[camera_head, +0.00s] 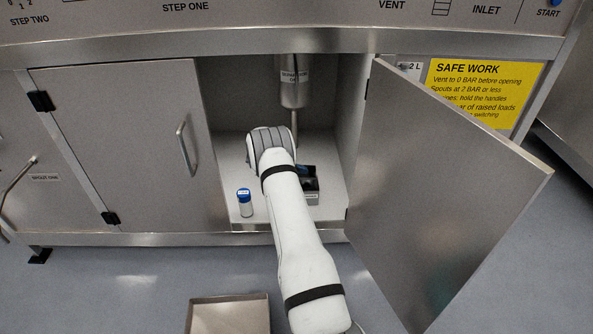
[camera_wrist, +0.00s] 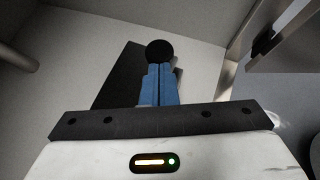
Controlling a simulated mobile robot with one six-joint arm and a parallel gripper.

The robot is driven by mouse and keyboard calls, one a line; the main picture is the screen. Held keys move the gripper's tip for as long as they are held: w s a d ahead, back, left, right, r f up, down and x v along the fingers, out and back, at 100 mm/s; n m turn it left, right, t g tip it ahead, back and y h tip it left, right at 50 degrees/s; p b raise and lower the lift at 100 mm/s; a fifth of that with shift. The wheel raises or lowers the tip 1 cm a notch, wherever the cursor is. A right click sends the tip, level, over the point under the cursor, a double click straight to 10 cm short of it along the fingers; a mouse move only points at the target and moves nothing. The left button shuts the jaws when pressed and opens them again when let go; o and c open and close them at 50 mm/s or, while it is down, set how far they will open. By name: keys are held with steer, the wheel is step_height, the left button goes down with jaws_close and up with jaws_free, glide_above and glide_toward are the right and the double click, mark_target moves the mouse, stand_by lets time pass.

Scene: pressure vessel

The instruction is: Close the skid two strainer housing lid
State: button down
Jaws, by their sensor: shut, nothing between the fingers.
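My gripper (camera_wrist: 160,68) shows in the wrist view, its two blue fingers together with no gap. A round black thing (camera_wrist: 159,49) shows right at the fingertips; I cannot tell whether they touch it or what it belongs to. A dark flat panel (camera_wrist: 120,76) lies behind the fingers on the pale surface. In the head view my arm reaches into an open cabinet, and my gripper is hidden by my arm. A metal cylinder (camera_head: 293,88) with a small blurred label hangs inside at the top. I cannot identify the strainer housing lid for certain.
The right cabinet door (camera_head: 440,190) stands wide open beside my arm; the left door (camera_head: 130,150) is shut. A blue-capped bottle (camera_head: 245,207) and a black box (camera_head: 312,197) are on the cabinet floor. A shallow tray (camera_head: 230,315) lies on the floor in front.

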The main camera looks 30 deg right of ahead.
steer(key=shift+d+f, duration=0.1)
steer(key=shift+d, duration=0.7)
steer(key=s+p+v, duration=0.1)
steer(key=p+v, duration=0.3)
steer(key=v, duration=0.6)
steer(key=shift+w+a, duration=0.4)
steer(key=shift+w, duration=0.05)
